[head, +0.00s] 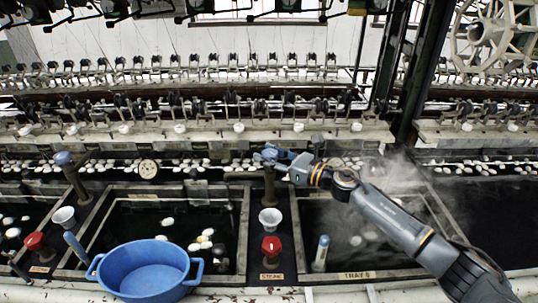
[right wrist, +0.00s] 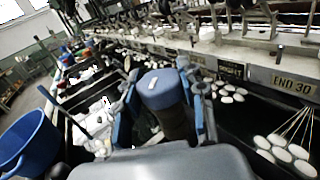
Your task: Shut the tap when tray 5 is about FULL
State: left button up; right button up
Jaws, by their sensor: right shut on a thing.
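In the head view, a tap post (head: 269,187) with a blue top stands between two dark water basins. My right gripper (head: 272,154) is at its top, shut on the blue tap knob. In the right wrist view the blue knob (right wrist: 162,90) sits between the two blue fingers. The right basin (head: 308,225) steams, and my right arm crosses over it. Its front plate (head: 357,274) reads like a tray label, but I cannot read the number surely. The left basin (head: 243,215) holds dark water with several pale cocoons. Water flow from the tap cannot be seen. My left gripper is not in view.
A blue tub (head: 143,268) stands at the front of the left basin. A red steam knob (head: 271,247) and a white cup (head: 270,217) are in front of the tap. Another blue-topped tap (head: 62,158) stands at left. Reeling machinery fills the back.

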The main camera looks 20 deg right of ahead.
jog(key=shift+r+m+t+h+p, duration=0.2)
jog(key=shift+m+t+h+p, duration=0.15)
jog(key=shift+p, duration=0.25)
jog(key=m+t+h+p, duration=0.1)
jog(key=m+h+p, duration=0.1)
jog(key=h+p, duration=0.1)
jog(key=m+t+h+p, duration=0.2)
jog(key=h+p, duration=0.2)
jog(key=p, duration=0.1)
jog(key=shift+r+m, duration=0.1)
jog(key=shift+m, duration=0.25)
jog(key=shift+m+h+p, duration=0.6)
jog(key=shift+h+p, duration=0.2)
jog(key=shift+h, duration=0.05)
jog(key=shift+d+f+m+t+h+p, duration=0.15)
jog(key=shift+m+h+p, duration=0.2)
jog(key=shift+h, duration=0.3)
jog(key=shift+a+f+m+t+h+p, duration=0.1)
jog(key=shift+m+h, duration=0.35)
jog(key=shift+h, duration=0.2)
jog(key=o, duration=1.2)
